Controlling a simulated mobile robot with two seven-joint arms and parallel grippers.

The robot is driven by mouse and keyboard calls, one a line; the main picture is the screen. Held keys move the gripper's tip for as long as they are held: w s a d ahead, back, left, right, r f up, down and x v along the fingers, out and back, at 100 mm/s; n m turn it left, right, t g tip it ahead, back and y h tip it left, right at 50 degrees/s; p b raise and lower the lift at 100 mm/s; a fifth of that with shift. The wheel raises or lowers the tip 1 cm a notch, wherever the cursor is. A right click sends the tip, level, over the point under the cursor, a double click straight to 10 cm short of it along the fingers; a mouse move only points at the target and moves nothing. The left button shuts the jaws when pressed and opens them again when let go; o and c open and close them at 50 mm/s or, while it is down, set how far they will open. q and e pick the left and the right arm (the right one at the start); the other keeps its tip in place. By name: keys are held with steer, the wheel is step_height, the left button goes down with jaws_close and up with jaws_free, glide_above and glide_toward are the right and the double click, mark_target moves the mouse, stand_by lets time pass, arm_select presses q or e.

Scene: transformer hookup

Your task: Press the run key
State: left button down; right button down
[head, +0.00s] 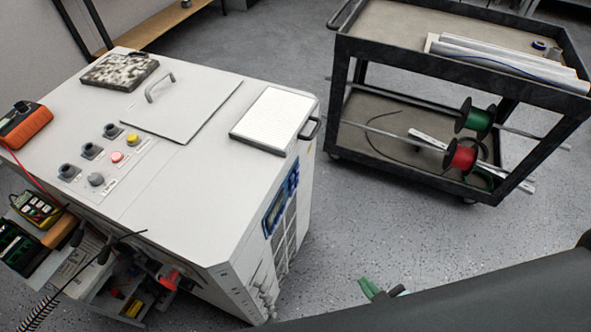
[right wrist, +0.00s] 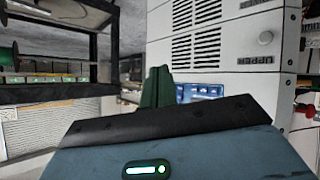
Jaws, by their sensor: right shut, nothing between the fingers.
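The white cabinet (head: 190,180) stands at the left in the head view. Its top carries a yellow button (head: 132,139), a pink-red button (head: 117,156) and a grey button (head: 96,179). A blue panel (head: 271,218) is on its right-hand side face, seen at a steep angle; it also shows partly behind the fingers in the right wrist view (right wrist: 202,91). I cannot make out which key is the run key. My right gripper (head: 368,288), with green fingers, is shut and empty, apart from the cabinet over the floor. Its fingers also show in the right wrist view (right wrist: 157,87). My left gripper is not in view.
A black two-shelf cart (head: 400,52) with green and red wire spools (head: 462,157) stands at the upper right. A white pad (head: 272,118) lies on the cabinet top. An orange meter (head: 25,125) is at the left. The floor between cabinet and cart is clear.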

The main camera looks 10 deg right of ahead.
mark_target(297, 169)
steer(key=w+r+n+t+b, duration=0.3)
steer(key=w+r+b, duration=0.1)
steer(key=w, duration=0.6)
steer(key=w+r+n+t+y+b, duration=0.1)
steer(key=w+r+n+t+b, duration=0.2)
steer(key=w+b, duration=0.4)
steer(key=w+r+t, duration=0.1)
steer(key=w+r, duration=0.1)
steer(key=w, duration=0.1)
steer(key=shift+w+a+n, duration=0.2)
steer(key=shift+w+n, duration=0.1)
steer(key=shift+n, duration=0.1)
steer(key=w+a+b, duration=0.2)
steer(key=w+a, duration=0.3)
steer(key=a, duration=0.2)
steer(key=shift+a, duration=0.15)
stand_by(0.6)
